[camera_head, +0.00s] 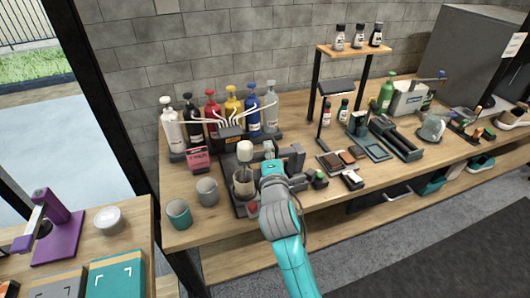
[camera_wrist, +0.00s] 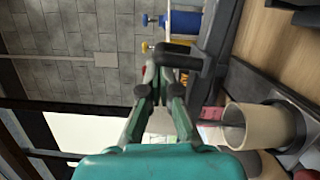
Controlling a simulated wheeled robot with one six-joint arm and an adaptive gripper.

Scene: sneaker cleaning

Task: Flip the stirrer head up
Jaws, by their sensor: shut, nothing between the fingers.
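The stirrer has a pale head (camera_head: 245,151) above a beige cup (camera_head: 243,183), on a dark base at the front of the bench. In the wrist view a grey rod (camera_wrist: 231,124) reaches into the beige cup (camera_wrist: 262,126). A pale part behind my fingers there seems to be the head, mostly hidden. My gripper (camera_head: 269,165) is just right of the cup and head. In the wrist view its fingers (camera_wrist: 160,88) are shut and empty, close to a dark rounded bar (camera_wrist: 179,55). I cannot tell whether they touch it.
Several pump bottles (camera_head: 231,106) stand behind the stirrer, with a pink box (camera_head: 199,159) at its left. A grey cup (camera_head: 207,191) and a teal cup (camera_head: 179,213) stand at the front left. Small brushes and blocks (camera_head: 338,160) lie to the right.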

